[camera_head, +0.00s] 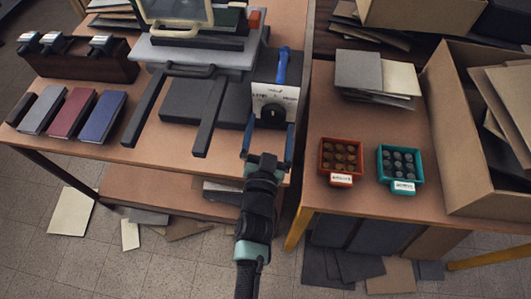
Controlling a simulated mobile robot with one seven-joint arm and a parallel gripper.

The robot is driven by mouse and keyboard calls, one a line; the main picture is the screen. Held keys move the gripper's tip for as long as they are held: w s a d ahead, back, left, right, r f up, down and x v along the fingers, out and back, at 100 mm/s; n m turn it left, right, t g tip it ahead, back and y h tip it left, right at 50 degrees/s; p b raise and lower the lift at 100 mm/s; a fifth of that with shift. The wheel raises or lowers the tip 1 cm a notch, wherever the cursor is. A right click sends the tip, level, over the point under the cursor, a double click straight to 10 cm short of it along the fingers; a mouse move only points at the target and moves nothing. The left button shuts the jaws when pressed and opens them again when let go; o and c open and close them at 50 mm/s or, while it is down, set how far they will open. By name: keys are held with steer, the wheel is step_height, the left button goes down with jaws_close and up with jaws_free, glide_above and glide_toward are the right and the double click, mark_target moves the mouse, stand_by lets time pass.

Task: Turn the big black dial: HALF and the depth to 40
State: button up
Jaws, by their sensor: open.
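A control box with a white front panel (288,95) stands at the right end of the left table, beside the press. Small dark lettering on the panel is too small to read. The big black dial (273,112) is low on this panel; its pointer setting cannot be made out. A blue lever (281,66) stands up at the top of the box. My gripper (269,128) is in front of the panel, its blue fingers wide apart, one on each side of the dial's lower area. No depth readout is legible.
The grey press (190,52) with two dark rails stands left of the box. Grey, red and blue books (68,112) lie farther left. On the right table are an orange tray (341,158), a teal tray (401,165), stacked boards (372,75) and a cardboard box (455,110).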

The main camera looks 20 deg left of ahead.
steer(key=v, duration=1)
steer(key=shift+s, duration=0.1)
steer(key=w+d+r+t, duration=0.15)
steer(key=w+r, duration=0.25)
steer(key=r, duration=0.6)
steer(key=w+r+n+t, duration=0.1)
steer(key=w+r+t, duration=0.15)
steer(key=r, duration=0.85)
steer(key=w+d+r+t, duration=0.1)
steer(key=w+r, duration=0.3)
steer(key=r, duration=0.6)
steer(key=s+d+r+t+h, duration=0.2)
steer(key=s+d+r, duration=0.15)
steer(key=r, duration=0.55)
steer(key=s+d+r+m+t+h, duration=0.1)
steer(key=s+d+r, duration=0.25)
steer(key=r, duration=0.55)
steer(key=s+d+r+t+h, duration=0.2)
steer(key=s+d+r, duration=0.15)
steer(key=r, duration=0.55)
step_height(320, 180, up, 16)
steer(key=p, duration=1.6)
steer(key=shift+a, duration=0.2)
steer(key=shift+f, duration=0.15)
